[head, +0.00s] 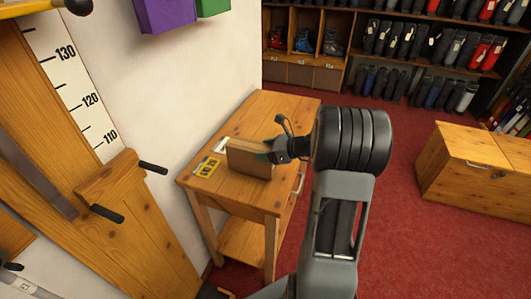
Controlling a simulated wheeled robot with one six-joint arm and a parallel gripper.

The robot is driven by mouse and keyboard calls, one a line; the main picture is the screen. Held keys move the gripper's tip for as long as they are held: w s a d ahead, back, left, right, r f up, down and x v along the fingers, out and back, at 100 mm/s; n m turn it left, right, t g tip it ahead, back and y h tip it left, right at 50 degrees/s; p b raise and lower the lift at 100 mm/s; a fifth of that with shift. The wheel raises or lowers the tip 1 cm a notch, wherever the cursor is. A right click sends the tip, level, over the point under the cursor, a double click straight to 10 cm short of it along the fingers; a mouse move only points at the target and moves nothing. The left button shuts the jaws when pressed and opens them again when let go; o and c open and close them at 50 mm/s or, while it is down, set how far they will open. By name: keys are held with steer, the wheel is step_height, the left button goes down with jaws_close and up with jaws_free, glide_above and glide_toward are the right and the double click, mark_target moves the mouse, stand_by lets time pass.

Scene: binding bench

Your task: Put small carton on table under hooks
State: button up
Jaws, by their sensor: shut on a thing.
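The small brown carton (246,160) stands upright over the left front part of the wooden table (283,108). My gripper (268,153) is shut on the carton's right side. Whether the carton's bottom touches the table top or is slightly above it, I cannot tell. My wrist and arm are to the right of the table and hide part of its right side. No hooks can be made out for certain; a purple thing (165,12) and a green thing (212,6) are on the white wall above the table.
A yellow label (208,167) lies on the table's left edge beside the carton. A wooden height gauge (130,225) with black pegs stands at left. A wooden chest (465,165) is at right. Boot shelves (310,45) line the back. Red carpet lies open between.

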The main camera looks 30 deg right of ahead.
steer(key=shift+f, duration=0.35)
steer(key=shift+f, duration=0.15)
steer(key=o, duration=1.3)
